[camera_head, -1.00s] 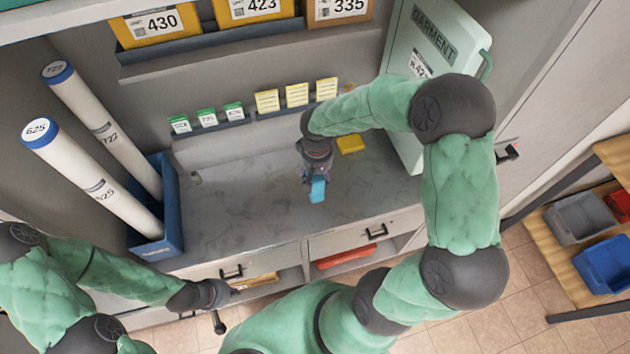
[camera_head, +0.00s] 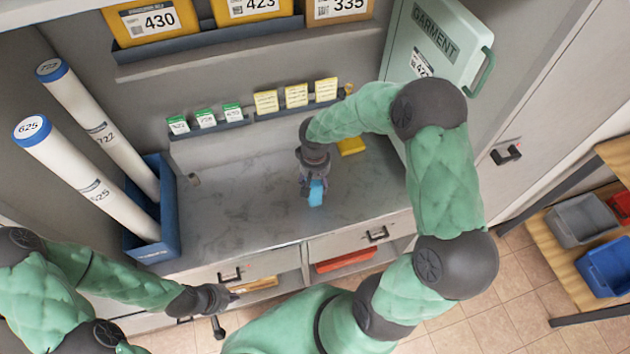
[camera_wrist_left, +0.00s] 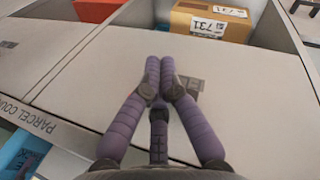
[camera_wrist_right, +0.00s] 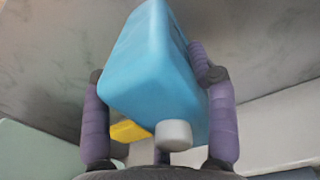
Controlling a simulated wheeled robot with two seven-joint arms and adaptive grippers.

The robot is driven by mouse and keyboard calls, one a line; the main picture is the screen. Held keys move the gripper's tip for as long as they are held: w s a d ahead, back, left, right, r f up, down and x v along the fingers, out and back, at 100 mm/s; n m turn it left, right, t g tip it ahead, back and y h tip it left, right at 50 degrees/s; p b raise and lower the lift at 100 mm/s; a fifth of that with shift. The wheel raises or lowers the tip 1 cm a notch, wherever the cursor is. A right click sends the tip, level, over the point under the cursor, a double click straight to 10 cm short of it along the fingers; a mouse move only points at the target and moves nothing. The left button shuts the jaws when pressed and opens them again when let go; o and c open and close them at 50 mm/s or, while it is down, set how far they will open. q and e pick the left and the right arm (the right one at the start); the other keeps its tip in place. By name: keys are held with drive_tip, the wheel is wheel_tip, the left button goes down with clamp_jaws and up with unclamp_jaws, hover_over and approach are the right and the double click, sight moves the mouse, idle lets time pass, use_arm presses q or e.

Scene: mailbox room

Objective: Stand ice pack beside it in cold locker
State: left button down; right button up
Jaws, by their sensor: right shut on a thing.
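My right gripper (camera_head: 314,182) is shut on a blue ice pack (camera_head: 316,194) above the grey counter. In the right wrist view the blue ice pack (camera_wrist_right: 155,75) fills the space between the purple fingers, with its pale round cap (camera_wrist_right: 173,134) toward the palm. My left gripper (camera_head: 232,294) is low near the front of the counter drawers. In the left wrist view its fingertips (camera_wrist_left: 160,62) are together and empty. No cold locker can be made out in these views.
Two white tubes stand in a blue holder (camera_head: 150,248) at left. Small green and yellow cards line a back ledge. A yellow item (camera_head: 352,146) lies at the counter's back. A pale green garment case (camera_head: 440,40) stands at right. The counter's middle (camera_head: 245,205) is clear.

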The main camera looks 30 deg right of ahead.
drive_tip(key=o, duration=1.4)
drive_tip(key=shift+o, duration=0.3)
